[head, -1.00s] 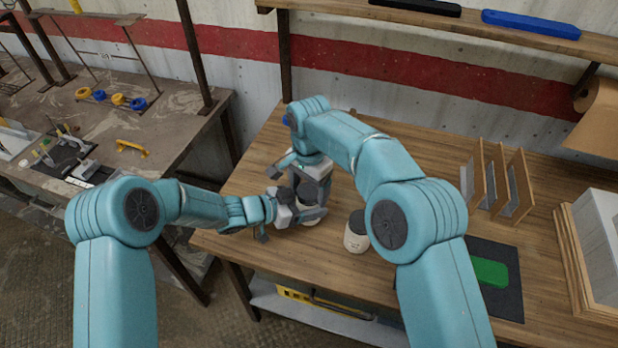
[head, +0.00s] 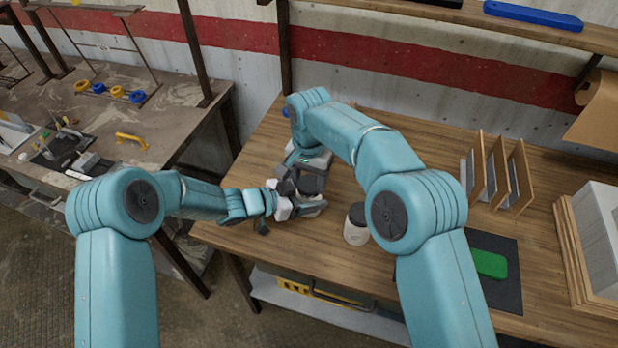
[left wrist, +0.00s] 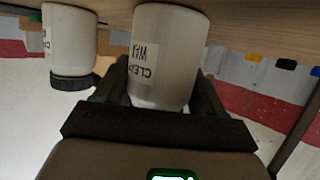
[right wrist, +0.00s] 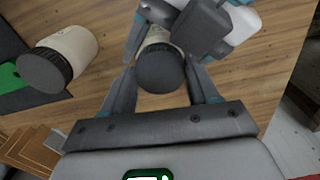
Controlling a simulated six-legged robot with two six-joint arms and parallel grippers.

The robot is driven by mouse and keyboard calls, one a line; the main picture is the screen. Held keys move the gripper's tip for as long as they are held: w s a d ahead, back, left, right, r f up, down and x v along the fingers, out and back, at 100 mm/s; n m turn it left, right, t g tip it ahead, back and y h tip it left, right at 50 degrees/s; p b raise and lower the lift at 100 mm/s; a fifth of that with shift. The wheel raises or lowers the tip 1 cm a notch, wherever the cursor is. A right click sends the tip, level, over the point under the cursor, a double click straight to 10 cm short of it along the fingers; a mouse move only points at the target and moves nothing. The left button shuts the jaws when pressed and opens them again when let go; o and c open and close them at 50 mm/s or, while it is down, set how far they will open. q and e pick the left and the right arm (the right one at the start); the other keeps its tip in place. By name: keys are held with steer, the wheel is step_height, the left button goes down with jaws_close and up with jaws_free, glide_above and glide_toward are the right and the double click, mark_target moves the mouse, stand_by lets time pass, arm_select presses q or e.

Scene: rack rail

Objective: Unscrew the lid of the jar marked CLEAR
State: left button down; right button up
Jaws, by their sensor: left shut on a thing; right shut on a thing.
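The jar marked CLEAR (left wrist: 168,55) is pale, with a label that appears upside down in the left wrist view. My left gripper (left wrist: 160,88) is shut on its body, one finger on each side. My right gripper (right wrist: 163,82) is shut on the dark round lid (right wrist: 160,68), with the pale jar body showing just behind it in the right wrist view. I cannot tell whether the lid still touches the jar; the jar's top end is not clear in the left wrist view. In the head view both grippers meet over the jar, largely hiding it.
A second pale jar with a dark lid (head: 356,224) stands close by on the wooden bench, right of the grippers. A green block (head: 488,264) on a dark mat and a wooden rack (head: 497,175) are farther right. Bare bench lies behind the second jar.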

steer(key=o, duration=1.2)
steer(key=shift+c, duration=0.2)
steer(key=shift+r, duration=0.1)
step_height(320, 180, up, 4)
steer(key=shift+r, duration=0.2)
steer(key=shift+c, duration=0.5)
step_height(320, 180, up, 3)
steer(key=m, duration=0.2)
steer(key=shift+w+m, duration=0.1)
steer(key=shift+m, duration=0.3)
step_height(320, 180, down, 8)
steer(key=shift+r, duration=0.15)
